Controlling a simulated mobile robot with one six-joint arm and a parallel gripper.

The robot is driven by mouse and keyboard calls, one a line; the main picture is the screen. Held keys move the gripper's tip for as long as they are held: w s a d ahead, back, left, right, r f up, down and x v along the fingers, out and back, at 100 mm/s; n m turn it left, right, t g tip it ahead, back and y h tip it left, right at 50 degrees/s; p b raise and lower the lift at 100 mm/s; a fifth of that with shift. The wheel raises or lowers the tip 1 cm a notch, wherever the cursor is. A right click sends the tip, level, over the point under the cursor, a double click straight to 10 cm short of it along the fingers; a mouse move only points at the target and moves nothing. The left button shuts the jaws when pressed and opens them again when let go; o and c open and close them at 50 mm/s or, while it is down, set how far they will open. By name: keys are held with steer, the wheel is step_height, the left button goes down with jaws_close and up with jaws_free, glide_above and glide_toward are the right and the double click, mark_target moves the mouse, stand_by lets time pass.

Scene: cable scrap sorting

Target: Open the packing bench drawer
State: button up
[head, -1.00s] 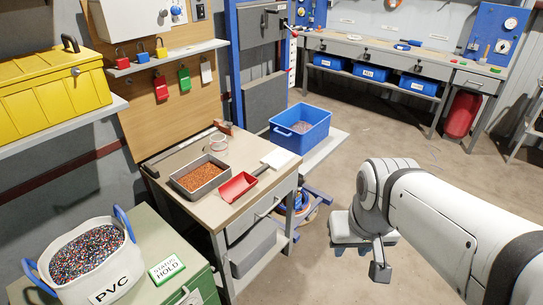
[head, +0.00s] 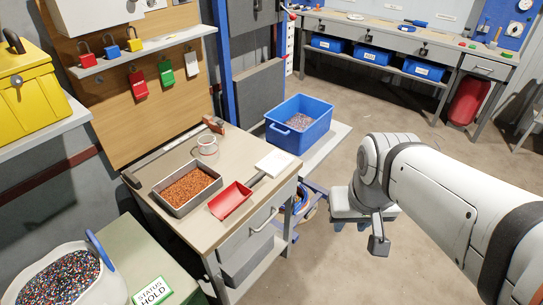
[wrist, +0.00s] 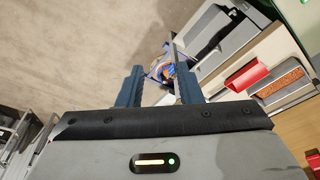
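The bench with a beige top (head: 160,170) stands left of centre in the head view. I take it as the packing bench. Its grey drawer (head: 242,238) faces right, has a bar handle (head: 265,219) and looks shut. In the wrist view the bench's grey side (wrist: 240,38) shows at upper right, but I cannot tell the handle there. My gripper (wrist: 160,70) is open in the wrist view, with nothing between its two dark fingers. In the head view my arm hangs right of the bench, apart from the drawer.
A blue crate (head: 309,140) sits on a low platform behind. A green cabinet (head: 120,236) stands at front left. Open floor (head: 395,105) lies to the right.

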steer(key=w+a+f+m+g+y+b, duration=0.1)
steer(key=w+a+f+y+b, duration=0.2)
steer(key=a+f+y+b, duration=0.45)
steer(key=w+a+f+m+g+y+b, duration=0.1)
steer(key=w+a+f+y+b, duration=0.3)
steer(key=f+b, duration=0.75)
steer(key=w+d+f+m+t+b, duration=0.2)
steer(key=w+f+m+t+b, duration=0.55)
steer(key=w+f, duration=0.85)
steer(key=w+a+f+n+t+b, duration=0.1)
steer(key=w+a+f+b, duration=0.1)
steer(key=a, duration=0.3)
steer(key=shift+w+a+n+t+y+b, duration=0.25)
steer(key=shift+w+n+t+y+b, duration=0.1)
steer(key=shift+w, duration=0.3)
steer(key=shift+f, duration=0.1)
